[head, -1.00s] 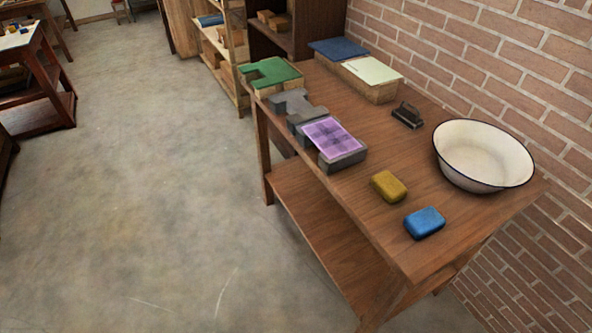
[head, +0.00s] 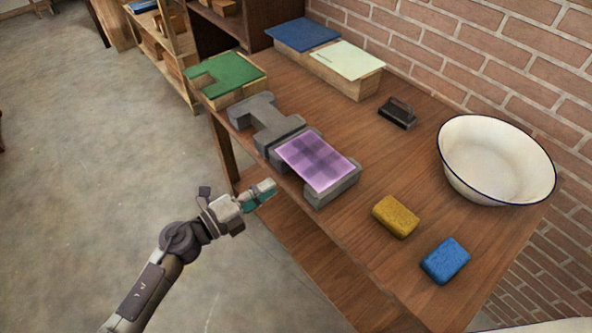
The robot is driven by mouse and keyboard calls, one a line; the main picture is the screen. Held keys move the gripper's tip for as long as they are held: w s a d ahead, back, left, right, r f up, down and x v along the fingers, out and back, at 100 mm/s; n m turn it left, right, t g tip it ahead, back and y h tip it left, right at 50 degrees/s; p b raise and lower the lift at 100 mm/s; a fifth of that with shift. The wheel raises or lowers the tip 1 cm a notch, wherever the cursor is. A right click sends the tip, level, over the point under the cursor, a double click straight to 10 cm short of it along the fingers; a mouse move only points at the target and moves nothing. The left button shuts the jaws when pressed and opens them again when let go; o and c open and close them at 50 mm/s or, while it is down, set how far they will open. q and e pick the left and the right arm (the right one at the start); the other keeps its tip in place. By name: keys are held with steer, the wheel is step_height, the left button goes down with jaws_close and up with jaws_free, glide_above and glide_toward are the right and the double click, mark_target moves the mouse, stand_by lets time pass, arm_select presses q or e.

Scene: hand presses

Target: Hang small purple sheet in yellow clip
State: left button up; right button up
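The small purple sheet (head: 317,161) lies flat on a grey stepped block (head: 335,192) at the table's left edge. It overhangs no visible gap that I can make out. My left gripper (head: 262,192) is just left of the table edge, near the purple sheet and apart from it. Its teal-tinted fingers point right toward the block; their opening is too small to judge. My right gripper is not in view. No yellow clip shows in the head view.
On the wooden table (head: 365,235) are a yellow block (head: 396,217), a blue block (head: 445,261), a white basin (head: 495,160) and a small dark tool (head: 397,113). A green sheet (head: 224,73), blue sheet (head: 303,35) and pale sheet (head: 346,60) lie on wooden blocks behind. A brick wall bounds the right.

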arm_select(q)
glide_toward(314, 159)
steer(key=x, duration=0.4)
steer(key=shift+w+d+f, duration=0.1)
steer(key=shift+w, duration=0.05)
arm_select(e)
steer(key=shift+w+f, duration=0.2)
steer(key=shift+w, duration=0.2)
arm_select(q)
jaws_close()
step_height(314, 159, up, 3)
steer(key=p, duration=0.3)
steer(key=shift+r, duration=0.2)
steer(key=shift+f, duration=0.15)
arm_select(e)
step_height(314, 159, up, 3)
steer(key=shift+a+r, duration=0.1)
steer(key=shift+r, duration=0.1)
